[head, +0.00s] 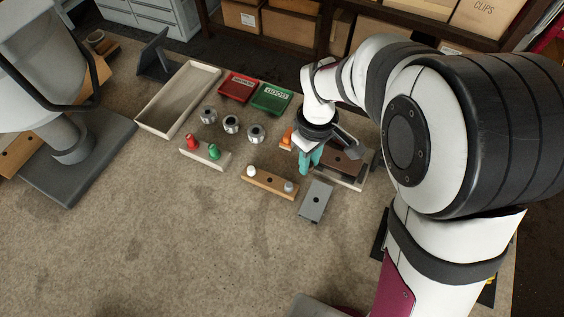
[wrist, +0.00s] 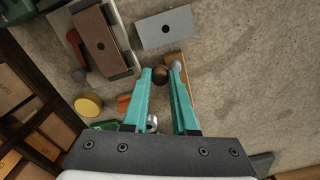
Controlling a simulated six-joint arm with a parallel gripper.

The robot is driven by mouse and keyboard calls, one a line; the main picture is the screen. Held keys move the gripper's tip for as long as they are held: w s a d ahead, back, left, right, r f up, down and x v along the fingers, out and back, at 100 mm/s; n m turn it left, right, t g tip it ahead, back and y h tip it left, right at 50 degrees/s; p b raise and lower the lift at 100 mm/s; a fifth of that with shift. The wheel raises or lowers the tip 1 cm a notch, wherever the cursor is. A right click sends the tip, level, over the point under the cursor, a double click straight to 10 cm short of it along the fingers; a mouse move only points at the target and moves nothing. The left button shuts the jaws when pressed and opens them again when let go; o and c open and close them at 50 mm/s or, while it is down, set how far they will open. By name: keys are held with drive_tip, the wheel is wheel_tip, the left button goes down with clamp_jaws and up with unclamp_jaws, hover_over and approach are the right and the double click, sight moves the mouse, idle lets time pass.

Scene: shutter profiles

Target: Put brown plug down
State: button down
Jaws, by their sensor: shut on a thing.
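My gripper (wrist: 161,72) has teal fingers and is shut on the brown plug (wrist: 160,75), a small round piece between the fingertips in the wrist view. In the head view my gripper (head: 308,168) hangs behind the right end of a wooden strip (head: 268,182); the plug cannot be made out there. The strip holds a white plug (head: 251,172) at its left and a grey plug (head: 289,187) at its right. In the wrist view the grey plug (wrist: 176,66) shows by the right fingertip, and the strip (wrist: 180,90) lies partly hidden below. The plug's height above it is unclear.
A grey block with a hole (head: 315,201) lies in front of my gripper. A brown block (head: 341,160) sits in a fixture to the right. A strip with red and green plugs (head: 205,154), several metal rings, a red tray (head: 237,87) and a green tray (head: 271,98) lie left.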

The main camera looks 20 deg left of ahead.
drive_tip(key=w+d+r, duration=0.2)
drive_tip(key=w+d, duration=0.2)
drive_tip(key=d, duration=0.4)
drive_tip(key=w+d+r, duration=0.2)
drive_tip(key=w+d, duration=0.1)
drive_tip(key=d, duration=0.4)
approach(340, 153)
drive_tip(key=shift+s+d+f, duration=0.2)
drive_tip(key=shift+s+f, duration=0.2)
drive_tip(key=shift+s, duration=0.15)
drive_tip(key=shift+s+d+f, duration=0.2)
drive_tip(key=shift+s+f, duration=0.15)
drive_tip(key=shift+s, duration=0.2)
drive_tip(key=f, duration=0.4)
drive_tip(key=shift+a, duration=0.35)
drive_tip(key=shift+f, duration=0.2)
drive_tip(key=shift+f, duration=0.4)
drive_tip(key=c, duration=0.7)
unclamp_jaws()
